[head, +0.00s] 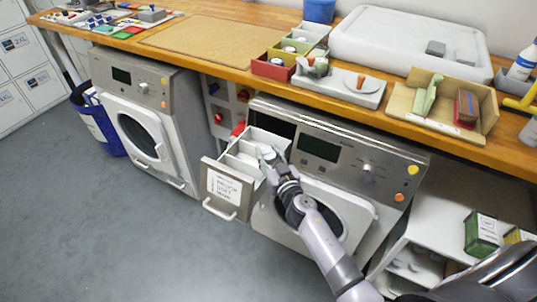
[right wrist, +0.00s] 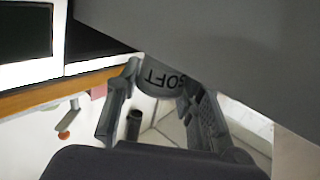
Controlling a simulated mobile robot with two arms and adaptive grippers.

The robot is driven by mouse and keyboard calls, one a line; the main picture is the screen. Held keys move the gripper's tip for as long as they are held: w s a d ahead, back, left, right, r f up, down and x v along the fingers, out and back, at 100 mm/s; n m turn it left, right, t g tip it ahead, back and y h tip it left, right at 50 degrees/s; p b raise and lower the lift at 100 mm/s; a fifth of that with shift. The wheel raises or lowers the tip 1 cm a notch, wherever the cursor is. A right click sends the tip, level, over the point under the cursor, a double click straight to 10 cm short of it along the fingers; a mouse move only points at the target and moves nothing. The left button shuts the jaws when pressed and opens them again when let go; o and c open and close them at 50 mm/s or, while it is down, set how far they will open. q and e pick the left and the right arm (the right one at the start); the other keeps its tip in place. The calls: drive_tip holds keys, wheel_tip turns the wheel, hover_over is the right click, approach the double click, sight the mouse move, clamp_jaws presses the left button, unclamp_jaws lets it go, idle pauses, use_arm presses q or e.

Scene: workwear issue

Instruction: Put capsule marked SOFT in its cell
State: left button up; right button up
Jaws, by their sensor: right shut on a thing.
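My right gripper (head: 270,160) is over the right part of a pulled-out dispenser drawer (head: 229,190) in the head view. It is shut on a grey capsule (right wrist: 160,78) marked SOFT, whose lettering reads upside down in the right wrist view. The right gripper's fingers (right wrist: 160,95) stand on both sides of the capsule. The drawer has white-walled cells and a front label with several printed lines, too small to read surely. The gripper partly hides the cells, and I cannot tell whether the capsule touches one. My left gripper is not in view.
The drawer belongs to the right washing machine (head: 335,160), below the wooden counter (head: 205,42). Another washing machine (head: 145,120) stands to the left. The counter holds small coloured bins (head: 272,68), a grey device (head: 340,86) and a wooden tray (head: 485,122). The floor in front is clear.

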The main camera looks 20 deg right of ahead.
drive_tip(key=shift+f, duration=0.25)
drive_tip(key=o, duration=1.1)
drive_tip(key=shift+c, duration=0.2)
drive_tip(key=shift+r, duration=0.15)
